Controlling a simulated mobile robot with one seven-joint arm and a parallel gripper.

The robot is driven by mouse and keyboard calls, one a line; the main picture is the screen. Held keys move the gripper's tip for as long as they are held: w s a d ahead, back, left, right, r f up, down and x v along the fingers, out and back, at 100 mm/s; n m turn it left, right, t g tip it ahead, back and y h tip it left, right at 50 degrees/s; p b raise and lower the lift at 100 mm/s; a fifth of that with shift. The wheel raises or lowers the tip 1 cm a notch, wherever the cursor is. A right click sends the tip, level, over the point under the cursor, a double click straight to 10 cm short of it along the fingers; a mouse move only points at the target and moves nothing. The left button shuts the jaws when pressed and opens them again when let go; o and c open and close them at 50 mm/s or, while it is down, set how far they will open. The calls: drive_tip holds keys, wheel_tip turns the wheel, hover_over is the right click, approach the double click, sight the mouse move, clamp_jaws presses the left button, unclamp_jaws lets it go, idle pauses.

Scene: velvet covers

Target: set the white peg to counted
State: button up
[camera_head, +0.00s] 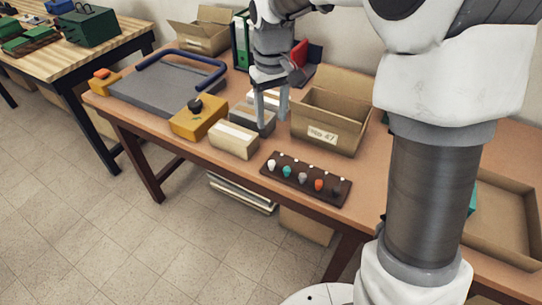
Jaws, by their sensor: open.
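A dark peg board (300,190) lies near the front edge of the brown table. Several coloured pegs stand on it in a row: a white peg (271,165) at the left end, then teal, grey, orange-red and dark ones. Small white marks line the board's rear side; I cannot read them. My gripper (271,123) points down behind and above the board, over a grey box (252,118). Its fingers are apart with nothing visible between them. It is clear of the white peg.
An open cardboard box (326,133) stands right of my gripper. A cream box (234,141) and a yellow box with a black knob (198,117) stand to the left. A grey slab with a blue handle (165,84) lies far left. A shallow tray (503,216) is at the right.

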sight(271, 162)
wheel_tip(271, 162, down, 15)
drive_tip(key=b, duration=0.2)
drive_tip(key=shift+r+b, duration=0.15)
drive_tip(key=shift+b, duration=0.25)
clamp_jaws()
idle(1.1)
